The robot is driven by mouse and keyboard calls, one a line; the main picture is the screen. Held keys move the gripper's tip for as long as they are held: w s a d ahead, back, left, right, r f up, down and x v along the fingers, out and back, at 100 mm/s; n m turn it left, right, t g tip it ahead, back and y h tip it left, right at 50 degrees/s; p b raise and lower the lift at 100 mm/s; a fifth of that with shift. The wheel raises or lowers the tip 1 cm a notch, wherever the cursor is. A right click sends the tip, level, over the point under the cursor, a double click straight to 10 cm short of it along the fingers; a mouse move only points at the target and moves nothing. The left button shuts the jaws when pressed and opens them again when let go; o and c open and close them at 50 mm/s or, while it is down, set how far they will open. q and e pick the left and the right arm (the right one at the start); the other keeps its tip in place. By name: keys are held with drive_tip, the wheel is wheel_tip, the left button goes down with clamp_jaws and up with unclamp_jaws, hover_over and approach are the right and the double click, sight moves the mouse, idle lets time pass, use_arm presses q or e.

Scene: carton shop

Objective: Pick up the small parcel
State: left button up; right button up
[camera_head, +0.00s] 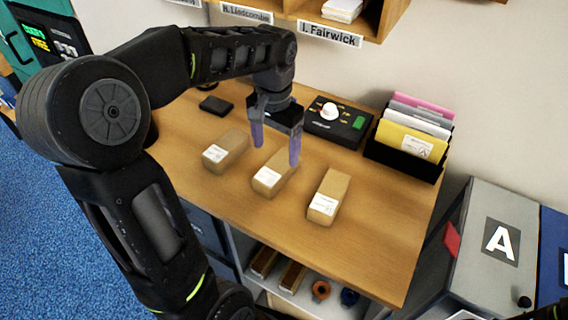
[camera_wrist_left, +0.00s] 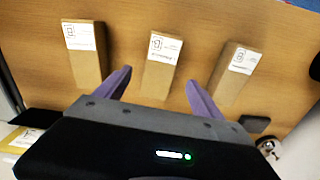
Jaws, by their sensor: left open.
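Three small brown parcels with white labels lie in a row on the wooden table: a left one (camera_head: 226,150), a middle one (camera_head: 275,172) and a right one (camera_head: 328,196). My left gripper (camera_head: 276,148) is open and empty, pointing down over the back part of the middle parcel. In the left wrist view the middle parcel (camera_wrist_left: 157,60) shows between the two spread purple fingers, apart from both. The right parcel (camera_wrist_left: 85,55) is at the left there and the left parcel (camera_wrist_left: 235,70) at the right. My right gripper is not in view.
A black control box (camera_head: 336,126) with a white knob stands behind the parcels. A black file rack (camera_head: 405,160) with coloured folders is at the back right. A small black block (camera_head: 216,105) lies at the back left. The table's front right (camera_head: 375,250) is clear.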

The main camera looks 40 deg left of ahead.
sight(277, 166)
use_arm(q)
drive_tip(key=shift+s, duration=0.1)
drive_tip(key=shift+f, duration=1.3)
drive_tip(key=shift+w+f+p, duration=0.15)
drive_tip(key=shift+f+p, duration=0.25)
drive_tip(key=shift+f, duration=0.9)
drive_tip(key=shift+w+f+p, duration=0.1)
drive_tip(key=shift+f+p, duration=0.3)
drive_tip(key=shift+f, duration=0.9)
drive_tip(key=c, duration=1.6)
wheel_tip(277, 166, up, 10)
drive_tip(key=shift+r+b, duration=0.1)
drive_tip(key=shift+b, duration=0.55)
